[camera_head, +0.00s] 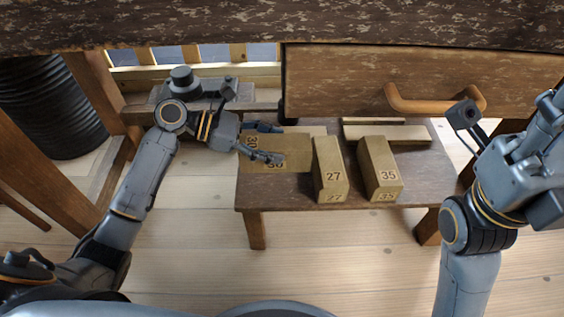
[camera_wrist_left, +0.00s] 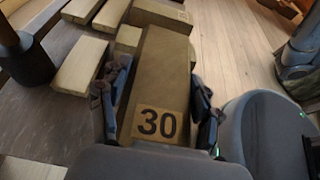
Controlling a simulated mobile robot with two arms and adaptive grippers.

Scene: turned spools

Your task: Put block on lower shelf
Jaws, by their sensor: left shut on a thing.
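A tan wooden block marked 30 (camera_head: 290,150) is between the fingers of my left gripper (camera_head: 268,142), at the left end of the low brown shelf (camera_head: 222,189). In the left wrist view the block (camera_wrist_left: 160,75) lies lengthwise between the two fingers (camera_wrist_left: 160,95), its 30 face toward the camera. I cannot tell whether it touches the shelf. Blocks marked 27 (camera_head: 329,165) and 35 (camera_head: 379,163) stand on the shelf to its right. My right gripper (camera_head: 546,118) is at the right edge, away from the shelf; its fingers are partly cut off.
Paler flat wooden pieces (camera_head: 390,133) lie at the back of the shelf. A drawer with a wooden handle (camera_head: 435,103) hangs above it, under a dark tabletop (camera_head: 300,25). A black ribbed bin (camera_head: 45,110) stands at left. The floor in front is clear.

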